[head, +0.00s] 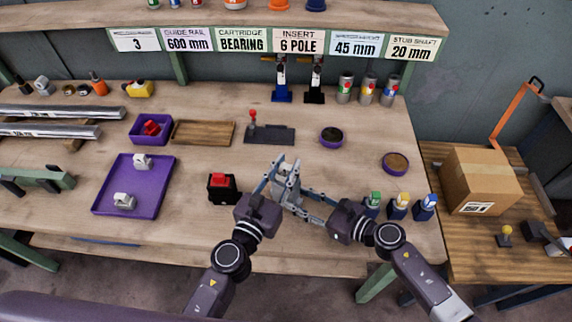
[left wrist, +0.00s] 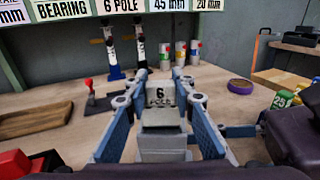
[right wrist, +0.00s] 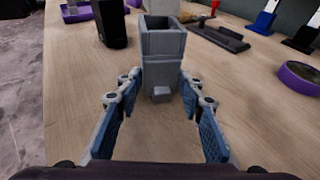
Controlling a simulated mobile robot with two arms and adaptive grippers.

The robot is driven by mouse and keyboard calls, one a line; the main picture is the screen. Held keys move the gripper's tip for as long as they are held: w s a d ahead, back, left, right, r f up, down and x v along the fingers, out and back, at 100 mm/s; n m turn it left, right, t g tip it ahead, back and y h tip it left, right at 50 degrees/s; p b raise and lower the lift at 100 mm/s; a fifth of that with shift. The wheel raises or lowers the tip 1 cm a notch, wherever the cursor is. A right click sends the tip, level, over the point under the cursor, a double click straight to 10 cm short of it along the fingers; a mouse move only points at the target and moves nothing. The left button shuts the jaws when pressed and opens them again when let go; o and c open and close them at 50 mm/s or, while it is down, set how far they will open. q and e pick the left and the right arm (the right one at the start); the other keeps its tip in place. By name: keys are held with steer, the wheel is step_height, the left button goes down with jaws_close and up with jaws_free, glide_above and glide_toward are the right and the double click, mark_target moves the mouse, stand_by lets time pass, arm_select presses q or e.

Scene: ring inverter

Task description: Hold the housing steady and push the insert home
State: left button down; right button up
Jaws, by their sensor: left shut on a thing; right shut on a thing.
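The grey housing (right wrist: 163,65) stands upright on the bench in front of me, with an open-topped upper part and a small tab low on its near face. My right gripper (head: 308,206) is shut on the housing low down, its fingers on either side in the right wrist view (right wrist: 163,110). My left gripper (head: 283,180) is higher, at the top of the grey stack.
A black box with a red top (head: 222,188) stands just left of the grippers. A purple tray (head: 155,195) lies further left. Several small coloured-top bottles (head: 398,207) stand close to the right gripper. A dark plate with a red knob (head: 270,134) lies behind.

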mark_target(283, 179)
arm_select(q)
steer(key=shift+w+m+h, duration=0.2)
steer(key=shift+m+h, duration=0.1)
steer(key=shift+h, duration=0.3)
stand_by(1.1)
steer(key=shift+f, duration=0.35)
stand_by(1.5)
steer(key=shift+f, duration=0.45)
steer(key=shift+s+f, duration=0.1)
steer(key=shift+f, duration=0.95)
steer(key=c, duration=1.5)
jaws_free()
steer(key=shift+c, duration=0.2)
